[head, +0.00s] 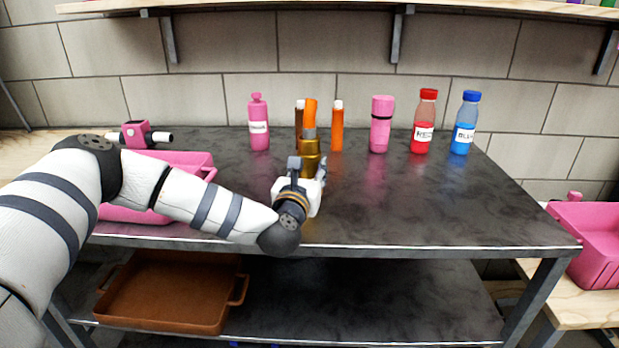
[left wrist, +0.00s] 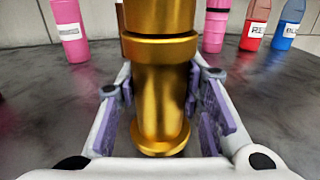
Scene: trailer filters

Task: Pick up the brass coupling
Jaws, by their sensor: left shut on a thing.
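The brass coupling (head: 309,160) is a gold-coloured cylinder with a collar and a wider foot, upright over the dark table. My left gripper (head: 307,170) is shut on it in the head view. In the left wrist view the coupling (left wrist: 160,85) stands between the two purple-padded fingers of the left gripper (left wrist: 163,115). I cannot tell whether its foot touches the table. An orange piece (head: 310,111) shows directly above the coupling in the head view; I cannot tell whether they are joined. My right gripper is not in view.
Behind stand a pink bottle (head: 259,124), an orange tube (head: 337,127), a pink flask (head: 381,125), a red bottle (head: 424,124) and a blue bottle (head: 465,125). A pink bin (head: 197,160) is at left. The table's right side (head: 440,200) is clear.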

